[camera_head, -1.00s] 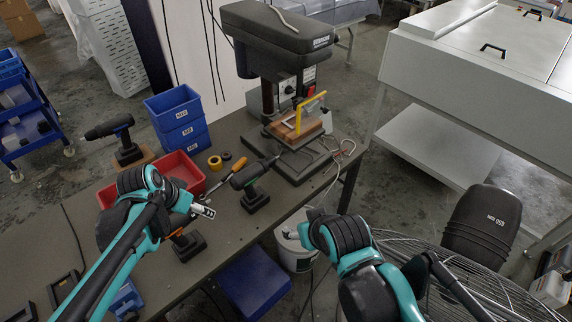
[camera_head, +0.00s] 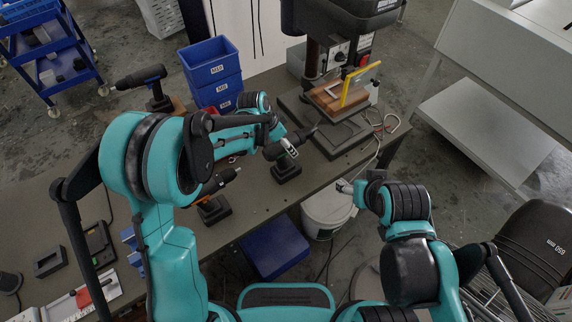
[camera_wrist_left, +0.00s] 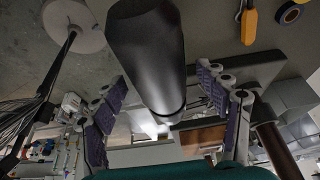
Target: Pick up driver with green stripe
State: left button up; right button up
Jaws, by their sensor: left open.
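The driver with the green stripe (camera_head: 287,171) stands on its battery base on the bench, mostly black in the head view. My left gripper (camera_head: 290,147) is at its upper body and partly hides it, along with the stripe. In the left wrist view, a large dark rounded body (camera_wrist_left: 148,55), apparently this driver, extends in front of the open left fingers (camera_wrist_left: 165,108). I cannot tell whether they touch it. My right gripper (camera_head: 345,186) is over the white bucket, away from the driver; its jaw opening is unclear.
An orange-marked driver (camera_head: 213,208) stands to the left, close to my left arm. A blue-marked driver (camera_head: 158,100) is farther back. Blue bins (camera_head: 212,72) and the drill press base (camera_head: 335,145) lie behind. A white bucket (camera_head: 322,215) stands beside the bench.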

pick_arm(q)
jog(key=shift+w+d+f, duration=0.1)
jog(key=shift+d+f, duration=0.05)
jog(key=shift+f, duration=0.35)
grip_shut()
jog(key=shift+r, duration=0.1)
